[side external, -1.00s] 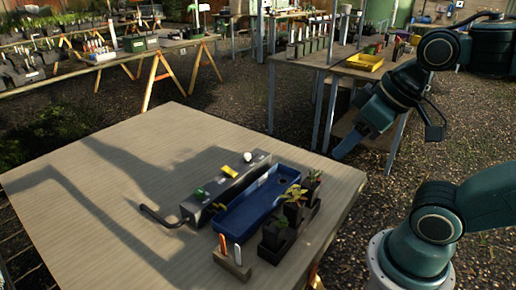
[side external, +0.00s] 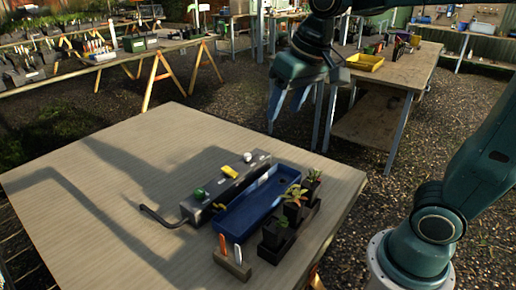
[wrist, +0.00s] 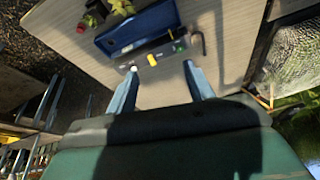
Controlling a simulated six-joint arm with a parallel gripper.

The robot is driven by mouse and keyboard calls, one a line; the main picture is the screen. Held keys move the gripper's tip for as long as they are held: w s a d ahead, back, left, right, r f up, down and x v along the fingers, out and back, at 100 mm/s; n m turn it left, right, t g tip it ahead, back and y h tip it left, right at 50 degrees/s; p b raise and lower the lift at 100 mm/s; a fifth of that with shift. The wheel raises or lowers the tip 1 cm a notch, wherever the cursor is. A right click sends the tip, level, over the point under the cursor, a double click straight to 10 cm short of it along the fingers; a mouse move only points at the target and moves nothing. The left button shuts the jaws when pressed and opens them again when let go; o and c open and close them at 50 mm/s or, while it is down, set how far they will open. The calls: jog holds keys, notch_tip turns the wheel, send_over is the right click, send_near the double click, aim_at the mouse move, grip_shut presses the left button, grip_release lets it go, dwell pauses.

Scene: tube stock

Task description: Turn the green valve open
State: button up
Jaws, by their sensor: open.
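The green valve (side external: 199,194) is the near-left knob on a grey manifold box (side external: 226,189) on the table, at the end with the dark bent pipe (side external: 160,217). A yellow valve (side external: 229,172) and a white valve (side external: 247,157) sit farther along the same box. In the wrist view the green valve (wrist: 180,46) lies beyond my right fingertip, beside the blue tray. My gripper (side external: 288,108) is open and empty, high above and behind the table's far edge, well apart from the valves. Its two fingers also show spread in the wrist view (wrist: 160,71). The green handle's exact turn is too small to tell.
A blue tray (side external: 238,219) lies along the manifold's right side. Potted plants (side external: 292,208) stand right of it. A small block with orange and white markers (side external: 233,262) stands in front. The table's left half (side external: 90,200) is clear.

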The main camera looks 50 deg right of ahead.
jog(key=w+f+m+g, duration=0.1)
jog(key=w+f, duration=0.1)
jog(key=w, duration=0.6)
jog(key=m+g, duration=0.3)
jog(key=m, duration=0.1)
send_over(199, 191)
notch_tip(199, 191, down, 17)
jog(key=shift+w+d, duration=0.1)
jog(key=shift+w, duration=0.05)
jog(key=shift+f, duration=0.15)
notch_tip(199, 191, down, 14)
jog(key=shift+r, duration=0.2)
